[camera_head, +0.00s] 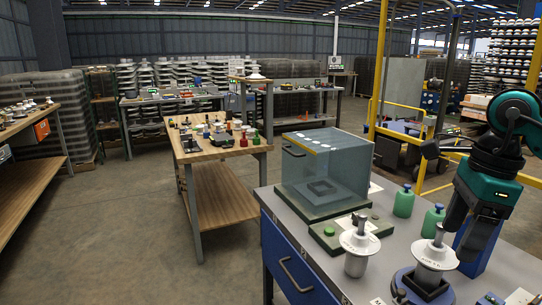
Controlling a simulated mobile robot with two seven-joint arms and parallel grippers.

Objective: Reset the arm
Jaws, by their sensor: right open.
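My right arm comes in at the right side, teal and black, with its right gripper (466,232) pointing down over the grey workbench (393,252). The gripper is open, its dark fingers beside and slightly behind a white insulator (434,256) with a metal top pin. That insulator stands upright on a round blue base (420,287). I see nothing held between the fingers, though their tips are partly hard to make out. A second white insulator (359,243) stands upright at the bench's front left. My left gripper is not in view.
A clear box (328,165) stands at the bench's back, with a green-button panel (338,232) before it. Green bottles (403,201) stand near the arm. A blue block (480,248) is by the gripper. A wooden table (218,152) stands farther left; the floor between is clear.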

